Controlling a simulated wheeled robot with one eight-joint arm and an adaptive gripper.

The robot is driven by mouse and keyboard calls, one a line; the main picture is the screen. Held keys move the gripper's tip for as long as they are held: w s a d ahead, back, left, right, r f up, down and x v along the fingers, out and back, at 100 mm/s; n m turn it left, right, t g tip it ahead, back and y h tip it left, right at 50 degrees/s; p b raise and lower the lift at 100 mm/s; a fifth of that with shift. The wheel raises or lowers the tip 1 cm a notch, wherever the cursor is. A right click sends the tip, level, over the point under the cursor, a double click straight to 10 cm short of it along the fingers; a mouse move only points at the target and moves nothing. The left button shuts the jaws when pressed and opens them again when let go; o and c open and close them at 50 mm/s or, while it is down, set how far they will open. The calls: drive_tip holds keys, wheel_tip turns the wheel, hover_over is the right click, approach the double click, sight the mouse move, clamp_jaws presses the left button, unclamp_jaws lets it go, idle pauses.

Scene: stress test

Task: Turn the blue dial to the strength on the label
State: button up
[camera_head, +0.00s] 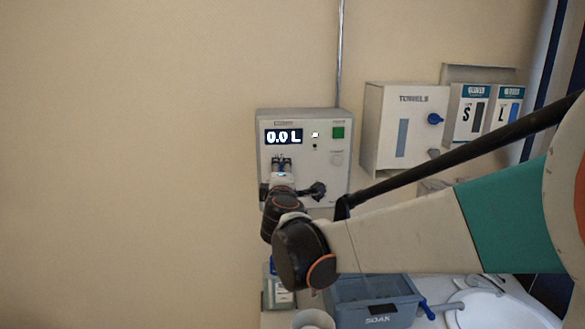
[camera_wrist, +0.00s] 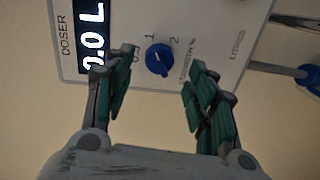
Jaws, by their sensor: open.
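The blue dial (camera_wrist: 159,59) sits on the face of the doser (camera_head: 335,165), a grey-white wall box. Marks 0.5, 1 and 2 show around the dial in the wrist view, beside lettering that seems to read "% minutes" or similar, too small to be sure. The doser's display (camera_head: 283,137) reads 0.0 L. My gripper (camera_wrist: 160,85) is open, with its green-padded fingers apart on either side of the dial and no clear contact. In the head view my gripper (camera_head: 281,165) and wrist hide the dial. A bottle with a label (camera_head: 278,293) stands below; its text is unreadable.
A towels box (camera_head: 400,128) with a blue knob and two glove-type boxes marked S (camera_head: 467,115) and L (camera_head: 507,110) are on the wall at right. A blue-grey SOAK tub (camera_head: 375,305) and a white basin (camera_head: 500,310) sit below my arm. The wall at left is clear.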

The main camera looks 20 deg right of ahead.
drive_tip(key=v, duration=0.8)
drive_tip(key=shift+s, duration=0.35)
drive_tip(key=s+d+f+m+g+b, duration=0.35)
drive_tip(key=s+f+b, duration=0.2)
drive_tip(key=f, duration=0.35)
drive_tip(key=s+d+f+m+g+b, duration=0.2)
drive_tip(key=s+d+f+m+b, duration=0.25)
drive_tip(key=s+f, duration=0.3)
drive_tip(key=s+a+f+m+g+y+b, duration=0.2)
drive_tip(key=s+f+m+b, duration=0.1)
drive_tip(key=s+f, duration=0.3)
drive_tip(key=s+a+f+m+g+y+b, duration=0.2)
drive_tip(key=s+a+f+m+b, duration=0.1)
drive_tip(key=s+f, duration=0.4)
wheel_tip(320, 180, down, 4)
drive_tip(key=shift+s+r+m+b, duration=0.1)
drive_tip(key=shift+s+m+b, duration=0.15)
drive_tip(key=shift+b, duration=0.65)
